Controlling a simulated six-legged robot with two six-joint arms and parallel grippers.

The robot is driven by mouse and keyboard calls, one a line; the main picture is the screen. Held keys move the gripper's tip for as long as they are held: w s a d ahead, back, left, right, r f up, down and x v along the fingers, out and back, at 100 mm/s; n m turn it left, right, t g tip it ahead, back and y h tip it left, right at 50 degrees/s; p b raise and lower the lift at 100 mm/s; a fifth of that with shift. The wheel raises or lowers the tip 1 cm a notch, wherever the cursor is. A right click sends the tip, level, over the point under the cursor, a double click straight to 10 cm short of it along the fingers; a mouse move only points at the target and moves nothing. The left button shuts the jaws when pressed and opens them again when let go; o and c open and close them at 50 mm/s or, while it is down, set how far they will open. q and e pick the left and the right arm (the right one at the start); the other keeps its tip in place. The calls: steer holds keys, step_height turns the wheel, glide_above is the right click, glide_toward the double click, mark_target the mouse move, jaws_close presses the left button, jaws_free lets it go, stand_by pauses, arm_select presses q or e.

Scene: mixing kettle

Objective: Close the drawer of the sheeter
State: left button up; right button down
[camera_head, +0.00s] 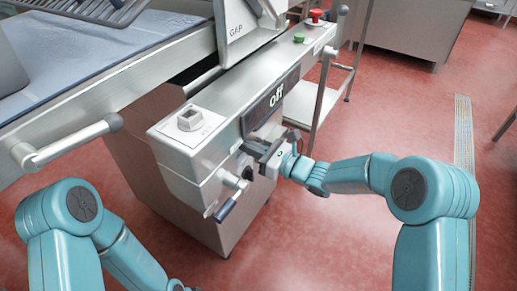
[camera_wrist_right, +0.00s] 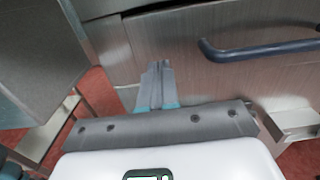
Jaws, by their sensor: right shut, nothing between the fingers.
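The sheeter (camera_head: 200,150) is a steel machine with a dark "off" panel on its front face. In the right wrist view, a flat steel front (camera_wrist_right: 215,75), which looks like the drawer's, carries a dark blue-grey bar handle (camera_wrist_right: 260,48) at upper right. I cannot tell how far the drawer stands out. My right gripper (camera_head: 262,148) is at the sheeter's front, just below the "off" panel. Its fingers (camera_wrist_right: 157,85) are shut and empty, pointing at the steel front, left of the handle. I cannot tell whether they touch it. My left gripper is out of the head view.
A grey lever (camera_head: 75,145) extends at the left. Steel units (camera_head: 415,30) stand at the back. The red floor (camera_head: 340,230) is open at the right.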

arm_select(q)
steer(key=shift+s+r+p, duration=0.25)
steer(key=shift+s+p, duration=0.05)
steer(key=shift+p, duration=0.05)
arm_select(e)
steer(key=v, duration=1)
steer(key=shift+d, duration=0.25)
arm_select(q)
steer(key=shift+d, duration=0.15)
arm_select(e)
steer(key=shift+s+d+f, duration=0.1)
steer(key=shift+s+f, duration=0.05)
steer(key=shift+f, duration=0.05)
